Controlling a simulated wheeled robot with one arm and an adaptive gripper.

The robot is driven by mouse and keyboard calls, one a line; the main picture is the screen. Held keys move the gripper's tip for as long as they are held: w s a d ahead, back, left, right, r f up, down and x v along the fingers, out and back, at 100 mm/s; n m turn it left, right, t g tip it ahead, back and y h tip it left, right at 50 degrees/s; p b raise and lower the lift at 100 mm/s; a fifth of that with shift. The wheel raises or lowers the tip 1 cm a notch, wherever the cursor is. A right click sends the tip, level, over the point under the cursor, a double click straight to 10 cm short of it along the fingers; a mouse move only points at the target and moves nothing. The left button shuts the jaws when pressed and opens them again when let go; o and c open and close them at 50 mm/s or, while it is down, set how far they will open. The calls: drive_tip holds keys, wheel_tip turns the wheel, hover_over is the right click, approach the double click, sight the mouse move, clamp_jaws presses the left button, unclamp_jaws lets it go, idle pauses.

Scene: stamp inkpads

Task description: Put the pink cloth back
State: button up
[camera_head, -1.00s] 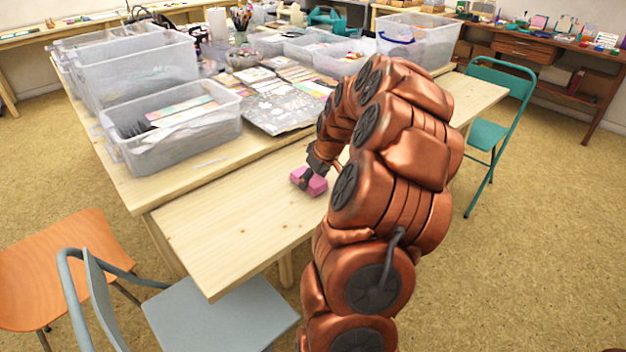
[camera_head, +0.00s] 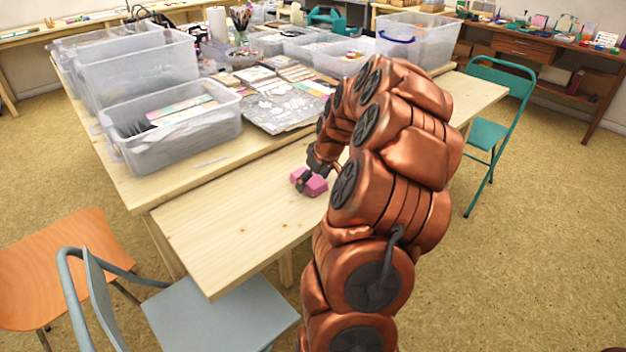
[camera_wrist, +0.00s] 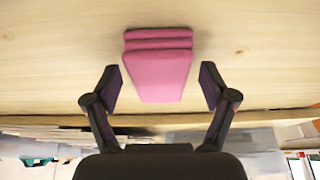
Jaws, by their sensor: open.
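The pink cloth (camera_head: 312,184) is a small folded block lying on the bare front part of the wooden table. It also shows in the wrist view (camera_wrist: 158,72), with stacked folds along one edge. My gripper (camera_head: 304,187) is at the cloth, low over the table. In the wrist view my gripper (camera_wrist: 161,88) is open, with one finger on each side of the cloth's narrower end and a gap on both sides. Part of the cloth's surroundings is hidden by my arm in the head view.
A clear plastic bin (camera_head: 180,145) with papers stands on the higher wooden table behind. Sheets and cards (camera_head: 275,103) lie right of it. The wooden surface (camera_head: 225,235) left of the cloth is clear. A grey-blue chair (camera_head: 220,312) and a teal chair (camera_head: 490,135) stand near the tables.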

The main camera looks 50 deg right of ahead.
drive_tip(key=v, duration=1.2)
drive_tip(key=s+a+n+g+y, duration=0.2)
drive_tip(key=a+g, duration=0.1)
drive_tip(key=a, duration=2.2)
drive_tip(key=s+a+f+g, duration=0.2)
drive_tip(key=s+a, duration=0.4)
drive_tip(key=s, duration=0.4)
drive_tip(key=s+a+f+g+h, duration=0.1)
drive_tip(key=s+a+f+g, duration=0.1)
drive_tip(key=s+a, duration=0.5)
drive_tip(key=s+f, duration=0.1)
drive_tip(key=s, duration=0.2)
drive_tip(key=shift+s+a+m+h, duration=0.25)
drive_tip(key=shift+a+m+h, duration=0.05)
drive_tip(key=shift+a+m, duration=0.1)
drive_tip(key=shift+d, duration=0.1)
drive_tip(key=s+p+v, duration=0.2)
drive_tip(key=p+v, duration=0.6)
drive_tip(key=v, duration=0.1)
drive_tip(key=s+r+p+v, duration=0.1)
drive_tip(key=s+p+v, duration=0.1)
drive_tip(key=p+v, duration=0.6)
drive_tip(key=shift+w+r+t+p, duration=0.35)
drive_tip(key=shift+w+t, duration=0.05)
drive_tip(key=shift+w, duration=0.15)
